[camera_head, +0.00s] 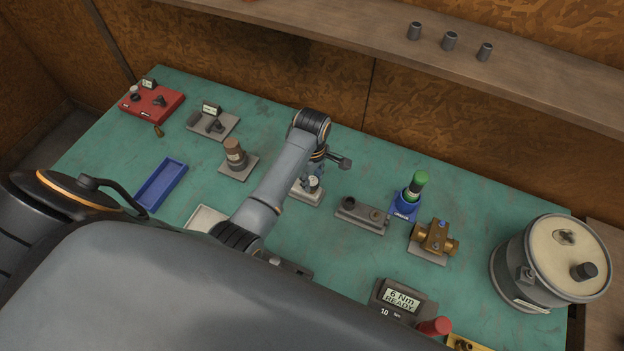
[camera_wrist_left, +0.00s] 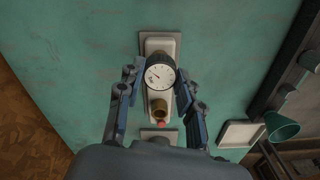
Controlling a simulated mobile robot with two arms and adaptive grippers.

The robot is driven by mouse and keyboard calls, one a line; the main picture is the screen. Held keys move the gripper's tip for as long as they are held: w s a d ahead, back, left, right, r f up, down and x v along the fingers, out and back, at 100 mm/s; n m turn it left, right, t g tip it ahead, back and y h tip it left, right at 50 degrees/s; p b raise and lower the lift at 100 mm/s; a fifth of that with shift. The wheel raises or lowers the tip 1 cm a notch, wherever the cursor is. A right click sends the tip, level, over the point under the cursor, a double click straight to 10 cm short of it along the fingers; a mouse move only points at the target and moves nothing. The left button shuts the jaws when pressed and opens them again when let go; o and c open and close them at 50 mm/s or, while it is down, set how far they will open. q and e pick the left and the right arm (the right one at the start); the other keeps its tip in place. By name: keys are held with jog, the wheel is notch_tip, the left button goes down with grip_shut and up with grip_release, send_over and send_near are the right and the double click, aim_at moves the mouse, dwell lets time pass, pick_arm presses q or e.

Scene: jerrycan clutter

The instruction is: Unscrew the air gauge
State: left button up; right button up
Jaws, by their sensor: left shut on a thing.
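The air gauge (camera_wrist_left: 160,76) has a round white dial with a dark rim and sits above a pale base plate (camera_wrist_left: 148,45) on the bench. In the head view the gauge (camera_head: 313,183) shows just below my gripper. My left gripper (camera_wrist_left: 159,74) is shut on the gauge, with one blue-grey finger at each side of the dial. In the head view the left gripper (camera_head: 318,165) comes down from above and partly hides the gauge. A brass fitting (camera_wrist_left: 158,106) shows below the dial in the wrist view. My right gripper is not in view.
On the green bench (camera_head: 340,270), a grey fixture block (camera_head: 362,216), a green-capped bottle in a blue holder (camera_head: 414,195) and a brass valve (camera_head: 435,238) stand to the right. A large metal canister (camera_head: 540,270) is at far right. A blue tray (camera_head: 160,184) lies left.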

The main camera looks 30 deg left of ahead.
pick_arm(q)
jog(key=o, duration=0.9)
jog(key=shift+r, duration=0.1)
jog(key=shift+r, duration=1.4)
jog(key=shift+o, duration=0.3)
jog(key=o, duration=0.5)
jog(key=shift+c, duration=0.2)
jog(key=c, duration=0.5)
